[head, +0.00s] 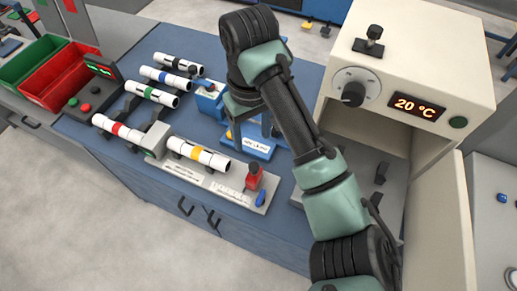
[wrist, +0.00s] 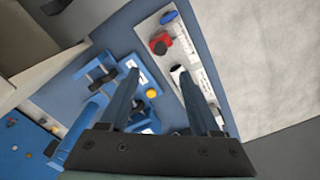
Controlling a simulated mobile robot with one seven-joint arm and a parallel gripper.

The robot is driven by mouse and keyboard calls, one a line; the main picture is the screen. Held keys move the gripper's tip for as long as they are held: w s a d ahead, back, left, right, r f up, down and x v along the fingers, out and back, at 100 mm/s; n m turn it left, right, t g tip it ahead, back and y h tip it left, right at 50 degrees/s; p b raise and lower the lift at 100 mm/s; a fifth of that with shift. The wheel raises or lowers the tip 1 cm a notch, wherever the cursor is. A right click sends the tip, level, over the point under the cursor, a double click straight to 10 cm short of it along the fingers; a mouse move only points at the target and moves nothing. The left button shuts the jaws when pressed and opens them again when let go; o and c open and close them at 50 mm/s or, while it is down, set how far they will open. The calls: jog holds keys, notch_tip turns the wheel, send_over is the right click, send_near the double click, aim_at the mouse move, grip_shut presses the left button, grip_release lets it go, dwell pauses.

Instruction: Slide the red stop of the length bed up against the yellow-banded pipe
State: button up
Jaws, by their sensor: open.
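The yellow-banded pipe (head: 197,154) lies on the length bed (head: 214,186), a pale plate along the front edge of the bench in the head view. The red stop (head: 253,176) stands on the bed to the right of the pipe's open end, with a gap between them. In the wrist view the red stop (wrist: 160,44) is beyond my fingertips, and the pipe's end (wrist: 178,76) is partly hidden by the right finger. My gripper (head: 251,138) is open and empty, above the bench behind the bed, apart from the stop.
A blue handle (head: 261,199) is at the bed's right end. A blue fixture (head: 258,149) stands below my gripper. Other banded pipes, including a red-banded pipe (head: 118,128), lie to the left. A cream oven (head: 415,70) with an open door is on the right.

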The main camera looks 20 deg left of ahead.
aim_at(253, 165)
notch_tip(253, 165, down, 13)
jog(key=shift+b, duration=1.05)
grip_shut()
